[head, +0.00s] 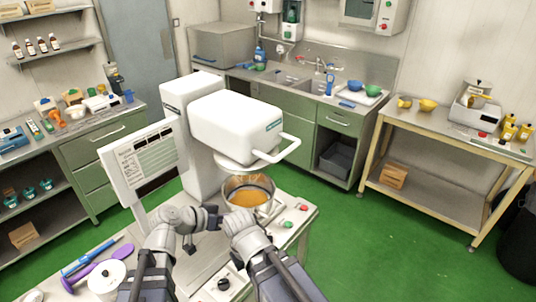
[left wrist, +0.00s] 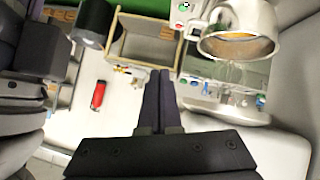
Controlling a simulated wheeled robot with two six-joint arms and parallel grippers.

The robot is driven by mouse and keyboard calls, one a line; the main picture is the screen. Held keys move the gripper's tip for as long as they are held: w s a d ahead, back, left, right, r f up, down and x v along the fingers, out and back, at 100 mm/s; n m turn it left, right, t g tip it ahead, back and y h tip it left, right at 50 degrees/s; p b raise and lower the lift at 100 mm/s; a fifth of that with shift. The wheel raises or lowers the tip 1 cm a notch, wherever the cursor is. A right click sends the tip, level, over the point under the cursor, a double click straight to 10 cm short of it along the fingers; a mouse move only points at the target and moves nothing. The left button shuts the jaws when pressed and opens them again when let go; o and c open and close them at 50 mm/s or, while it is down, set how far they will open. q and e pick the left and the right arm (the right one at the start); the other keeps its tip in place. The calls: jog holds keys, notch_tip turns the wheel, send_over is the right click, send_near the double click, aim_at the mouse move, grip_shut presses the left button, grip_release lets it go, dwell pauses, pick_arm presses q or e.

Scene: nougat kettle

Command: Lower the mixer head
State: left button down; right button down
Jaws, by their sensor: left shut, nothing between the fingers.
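The white mixer head (head: 238,124) juts out from its column (head: 190,130), with a loop handle (head: 283,152) at its front right. It is above the steel kettle (head: 247,193), with a gap between its underside and the rim. The kettle holds an orange-brown mass and also shows in the left wrist view (left wrist: 237,32). My left gripper (head: 214,218) is in front of the kettle, below the handle and apart from both. Its fingers (left wrist: 160,74) are closed together and empty. My right arm's end is beside it; its fingers cannot be made out.
A white printed panel (head: 146,163) stands left of the mixer. The machine's table has red and green buttons (head: 296,215) at right, and a purple spoon (head: 80,277) and white tub (head: 107,279) at left. Green floor (head: 345,230) is clear to the right.

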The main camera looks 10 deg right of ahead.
pick_arm(q)
jog(key=w+d+r+m+t+h, duration=0.2)
jog(key=d+r+t+h, duration=0.15)
jog(key=r, duration=0.35)
notch_tip(320, 180, up, 9)
jog(key=t+h+p, duration=0.1)
jog(key=t+h, duration=0.1)
jog(key=t, duration=0.2)
send_over(268, 158)
jog(key=shift+s+d+r+g, duration=0.1)
jog(key=shift+s+d+g, duration=0.1)
jog(key=shift+s+g, duration=0.1)
jog(key=shift+s+a+f+b, duration=0.15)
jog(key=shift+f+b, duration=0.45)
jog(key=shift+f, duration=0.1)
jog(key=shift+s+a+f+b, duration=0.15)
jog(key=shift+f+b, duration=0.5)
jog(key=shift+s+a+f+b, duration=0.15)
jog(key=shift+f+b, duration=0.45)
jog(key=shift+f, duration=0.1)
